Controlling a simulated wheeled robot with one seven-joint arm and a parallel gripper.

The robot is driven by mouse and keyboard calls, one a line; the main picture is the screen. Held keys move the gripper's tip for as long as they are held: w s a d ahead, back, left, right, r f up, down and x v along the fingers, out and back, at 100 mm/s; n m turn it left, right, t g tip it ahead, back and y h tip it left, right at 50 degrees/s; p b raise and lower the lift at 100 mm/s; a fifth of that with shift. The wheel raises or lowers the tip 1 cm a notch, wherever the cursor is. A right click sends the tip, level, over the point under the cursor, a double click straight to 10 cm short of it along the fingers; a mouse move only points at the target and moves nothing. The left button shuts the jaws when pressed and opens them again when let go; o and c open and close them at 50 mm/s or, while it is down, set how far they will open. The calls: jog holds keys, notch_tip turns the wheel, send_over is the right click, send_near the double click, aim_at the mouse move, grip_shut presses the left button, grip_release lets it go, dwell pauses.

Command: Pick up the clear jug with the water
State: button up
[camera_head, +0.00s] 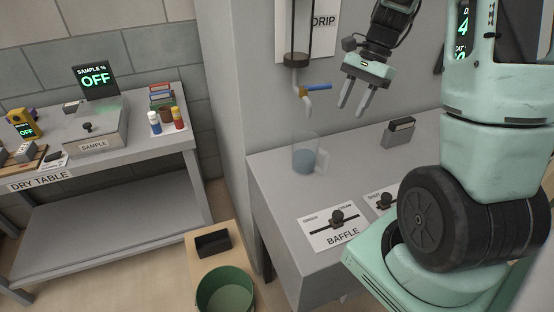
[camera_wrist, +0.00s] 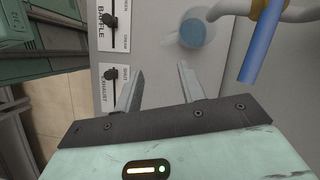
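The clear jug (camera_head: 306,157) with blue water in its lower part stands upright on the grey table (camera_head: 270,180), below the drip spout. Its handle is on its right side. In the wrist view the jug (camera_wrist: 196,30) shows from above, beyond my fingertips and a little to the right. My gripper (camera_head: 352,112) hangs above the table, to the right of and higher than the jug. Its two fingers (camera_wrist: 160,80) are apart with nothing between them, and they do not touch the jug.
The drip spout (camera_head: 306,101) with a blue lever (camera_head: 318,86) hangs close over the jug. A BAFFLE slider panel (camera_head: 325,238) lies in front. A dark box (camera_head: 399,131) stands back right. A green bucket (camera_head: 225,290) is below, left of the table. The DRY TABLE (camera_head: 150,146) is at left.

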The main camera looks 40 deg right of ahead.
jog(key=d+m, duration=0.1)
jog(key=d, duration=0.1)
jog(key=p, duration=0.1)
send_near(311, 157)
jog(key=s+f, duration=0.1)
jog(key=f, duration=0.2)
jog(key=s+f, duration=0.1)
jog(key=f, duration=0.2)
jog(key=s+f, duration=0.2)
jog(key=f, duration=0.1)
jog(key=shift+a, duration=0.4)
grip_shut()
